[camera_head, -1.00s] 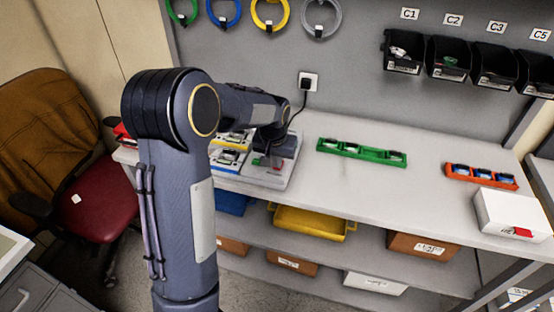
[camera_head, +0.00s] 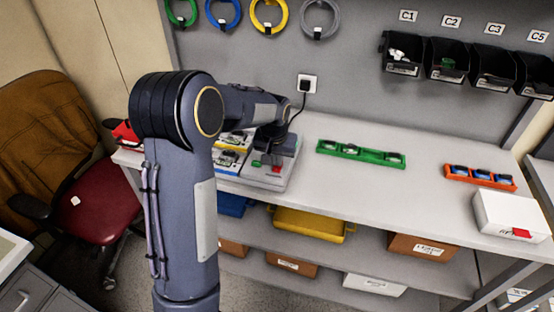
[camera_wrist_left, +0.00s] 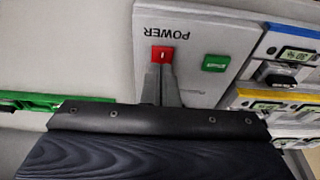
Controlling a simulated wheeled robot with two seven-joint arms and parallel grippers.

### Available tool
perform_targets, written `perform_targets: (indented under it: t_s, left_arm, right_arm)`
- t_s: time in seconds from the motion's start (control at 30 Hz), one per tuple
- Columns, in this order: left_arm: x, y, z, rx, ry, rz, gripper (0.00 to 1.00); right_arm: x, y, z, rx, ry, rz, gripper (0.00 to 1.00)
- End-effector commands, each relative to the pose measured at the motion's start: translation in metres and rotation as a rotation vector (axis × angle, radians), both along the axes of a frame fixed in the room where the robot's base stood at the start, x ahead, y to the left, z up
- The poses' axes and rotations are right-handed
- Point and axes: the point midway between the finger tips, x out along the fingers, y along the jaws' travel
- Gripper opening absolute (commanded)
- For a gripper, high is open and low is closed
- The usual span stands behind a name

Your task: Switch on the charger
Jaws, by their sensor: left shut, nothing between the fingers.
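The charger (camera_head: 262,181) is a pale grey unit on the bench, partly behind my left arm. In the left wrist view its panel (camera_wrist_left: 190,20) has an upside-down POWER label, a red switch (camera_wrist_left: 162,54) and a green one (camera_wrist_left: 215,63). Pump-like modules with small displays (camera_wrist_left: 296,56) sit in it beside the panel. My left gripper (camera_wrist_left: 162,74) is shut and empty. Its fingertips are right at the edge of the red switch; I cannot tell whether they touch it. The head view shows the hand above the charger's right part. My right gripper is not in view.
A green holder (camera_head: 361,153) and an orange holder (camera_head: 480,177) lie on the bench to the right. A white box (camera_head: 511,216) stands at the right end. A plug (camera_head: 306,85) is in the wall socket. The bench between the charger and green holder is clear.

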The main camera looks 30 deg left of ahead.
Motion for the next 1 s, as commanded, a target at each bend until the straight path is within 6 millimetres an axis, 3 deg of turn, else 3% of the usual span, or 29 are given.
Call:
perform_targets:
  t_s: [0.27,0.47,0.5,0.57,0.8,1.0]
  left_arm:
    - [0.0,0.001,0.011,0.0,-0.002,0.0,0.0]
    - [-0.002,0.004,0.053,-0.001,-0.002,0.001,0.0]
    - [-0.007,0.002,0.052,-0.001,-0.007,-0.003,0.0]
    - [-0.014,0.001,0.064,-0.001,-0.008,-0.003,0.0]
    - [-0.037,-0.005,0.107,0.0,-0.005,-0.001,0.0]
    - [-0.046,-0.007,0.125,0.0,-0.001,-0.001,0.0]
  right_arm:
    - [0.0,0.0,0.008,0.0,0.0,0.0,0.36]
    - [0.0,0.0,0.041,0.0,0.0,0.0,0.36]
    - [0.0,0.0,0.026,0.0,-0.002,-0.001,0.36]
    - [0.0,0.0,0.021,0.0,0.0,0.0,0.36]
    - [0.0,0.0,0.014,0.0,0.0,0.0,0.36]
    - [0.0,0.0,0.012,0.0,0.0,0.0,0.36]
